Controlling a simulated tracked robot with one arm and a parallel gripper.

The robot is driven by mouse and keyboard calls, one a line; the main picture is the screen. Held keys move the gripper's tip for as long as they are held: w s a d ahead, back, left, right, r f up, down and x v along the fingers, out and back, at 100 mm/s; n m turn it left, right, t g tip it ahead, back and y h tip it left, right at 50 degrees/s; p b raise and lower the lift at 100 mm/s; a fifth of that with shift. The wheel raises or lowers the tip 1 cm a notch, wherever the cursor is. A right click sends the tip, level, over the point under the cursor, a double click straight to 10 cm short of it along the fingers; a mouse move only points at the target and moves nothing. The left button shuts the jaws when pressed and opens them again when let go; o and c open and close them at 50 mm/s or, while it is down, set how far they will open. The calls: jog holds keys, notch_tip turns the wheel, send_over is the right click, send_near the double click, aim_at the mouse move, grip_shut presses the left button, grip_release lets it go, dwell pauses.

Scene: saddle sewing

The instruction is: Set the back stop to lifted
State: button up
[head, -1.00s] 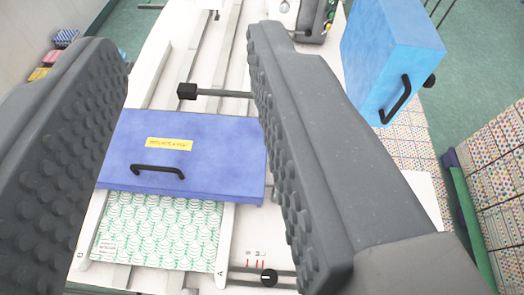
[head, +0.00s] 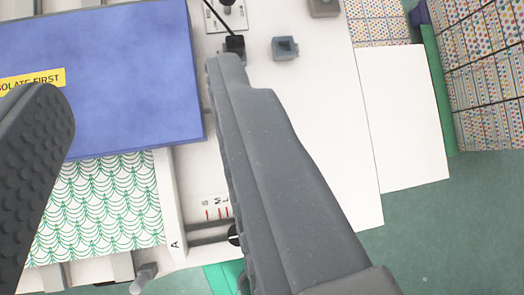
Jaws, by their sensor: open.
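I cannot tell for certain which part is the back stop. A small black block with a thin black lever (head: 234,44) stands by a plate at the top, just beyond the tip of my gripper's right finger. My gripper (head: 140,82) is open and empty, its fingers wide apart over a blue panel (head: 110,90). The panel has a yellow label (head: 32,80) reading partly "OLATE FIRST". The left finger covers part of the panel and label. Whether the fingers touch anything cannot be told.
A dark knob (head: 234,235) is partly hidden by the right finger. A small grey square socket (head: 286,47) sits on the white table (head: 325,130). Patterned boxes (head: 490,60) stand right.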

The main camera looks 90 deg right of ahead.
jog(key=w+d+f+g, duration=0.1)
jog(key=w+d+f, duration=0.1)
jog(key=f, duration=0.8)
jog(key=w+d+f+m+g+b, duration=0.1)
jog(key=w+d+f+g, duration=0.1)
jog(key=f, duration=0.8)
jog(key=w+d+f+g, duration=0.2)
jog(key=w+d+f, duration=0.1)
jog(key=f, duration=0.7)
jog(key=shift+w+d+f+m+b, duration=0.3)
jog(key=shift+w+f+m, duration=0.05)
jog(key=shift+f+m, duration=0.05)
